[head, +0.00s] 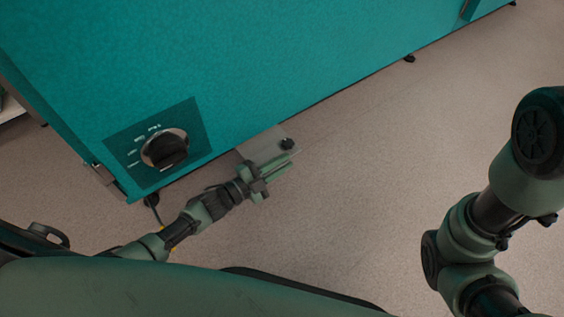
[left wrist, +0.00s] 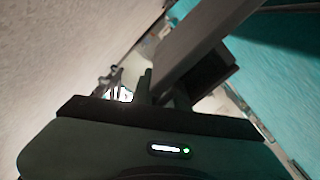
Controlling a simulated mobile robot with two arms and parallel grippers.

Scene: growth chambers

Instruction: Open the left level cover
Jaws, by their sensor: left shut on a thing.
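The left level cover (head: 262,146) is a small grey plate at the bottom edge of the teal growth chamber, to the right of the dial panel. It sticks out past the edge over the floor, and a round black piece shows near its outer end. My left gripper (head: 281,168) is at the plate's near side, shut on the cover; the exact contact is hard to see. In the left wrist view a grey bar-like piece (left wrist: 205,38) rises beside a dark block, close in front of the gripper body. My right gripper is out of view; only the right arm shows.
The teal chamber (head: 270,60) fills the top of the head view. Its black dial (head: 165,149) sits left of my left gripper. A black foot (head: 151,200) stands under the near corner. The floor (head: 390,150) to the right is clear.

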